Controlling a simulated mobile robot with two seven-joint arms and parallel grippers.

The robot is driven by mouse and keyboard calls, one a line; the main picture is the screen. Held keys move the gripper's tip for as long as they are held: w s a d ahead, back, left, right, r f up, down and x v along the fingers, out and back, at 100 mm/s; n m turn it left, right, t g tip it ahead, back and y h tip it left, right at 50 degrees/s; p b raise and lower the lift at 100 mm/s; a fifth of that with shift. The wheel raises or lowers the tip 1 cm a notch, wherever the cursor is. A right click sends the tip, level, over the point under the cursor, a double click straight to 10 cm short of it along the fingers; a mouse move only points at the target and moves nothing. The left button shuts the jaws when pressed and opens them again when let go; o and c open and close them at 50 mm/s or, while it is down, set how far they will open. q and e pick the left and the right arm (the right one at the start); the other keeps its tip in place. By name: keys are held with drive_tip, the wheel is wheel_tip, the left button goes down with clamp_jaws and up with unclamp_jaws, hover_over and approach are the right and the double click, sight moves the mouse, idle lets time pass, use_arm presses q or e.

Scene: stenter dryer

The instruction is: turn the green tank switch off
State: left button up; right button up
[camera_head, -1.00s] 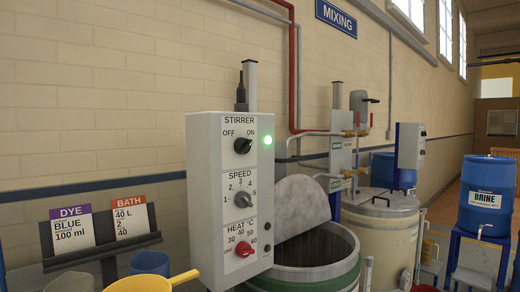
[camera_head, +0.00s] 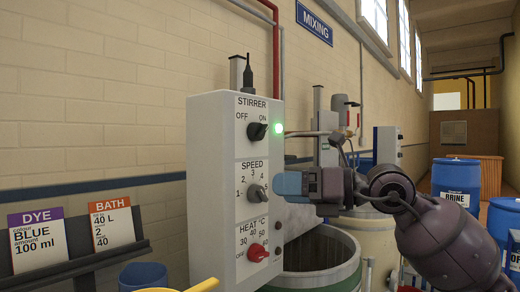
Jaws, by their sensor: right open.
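The white control box (camera_head: 225,185) stands beside the green-rimmed tank (camera_head: 322,262). My right gripper (camera_head: 282,184) is open, with blue-grey fingers, reaching in from the right. My left gripper is not in view.
The red HEAT knob (camera_head: 257,252) sits low on the box. A rack with DYE (camera_head: 38,240) and BATH (camera_head: 112,228) cards is at lower left. A second tank and box (camera_head: 387,147) stand behind my right arm. Blue barrels (camera_head: 457,180) are at right.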

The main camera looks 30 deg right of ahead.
sight(265, 132)
wheel_tip(265, 132, up, 10)
drive_tip(key=s+d+t+h, duration=0.2)
drive_tip(key=d+t+h, duration=0.1)
drive_tip(key=t+h, duration=0.15)
drive_tip(key=shift+g+h, duration=0.35)
drive_tip(key=x, duration=0.4)
drive_tip(key=b+x, duration=0.1)
drive_tip(key=x, duration=0.3)
drive_tip(key=shift+w+a+r+b, duration=0.2)
drive_tip(key=shift+w+a+b, duration=0.1)
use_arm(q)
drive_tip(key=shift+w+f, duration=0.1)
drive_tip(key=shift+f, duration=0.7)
use_arm(e)
drive_tip(key=shift+x, duration=0.9)
drive_tip(key=c, duration=0.9)
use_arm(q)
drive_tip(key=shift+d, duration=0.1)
use_arm(e)
drive_tip(key=shift+n, duration=0.3)
